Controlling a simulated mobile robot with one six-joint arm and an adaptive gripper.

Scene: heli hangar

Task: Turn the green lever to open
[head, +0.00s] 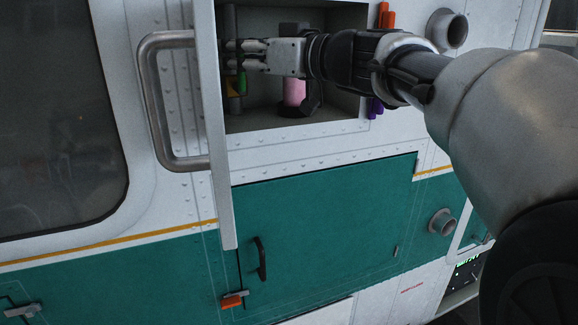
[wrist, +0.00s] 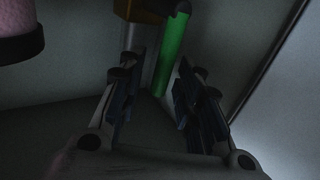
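The green lever (wrist: 172,52) shows in the wrist view as a green rod between and beyond the two fingers of my gripper (wrist: 158,100). The fingers stand apart on either side of its lower end; I cannot tell whether they touch it. The rest of the lever is hidden behind the gripper.
A pink cylinder (head: 294,93) stands in the recess, close below my wrist. A yellow-orange part (head: 234,87) sits beside the lever. The open door edge (head: 212,130) with a grey handle (head: 150,100) bounds the recess on the left. Orange (head: 388,18) and purple (head: 375,107) parts sit on its right.

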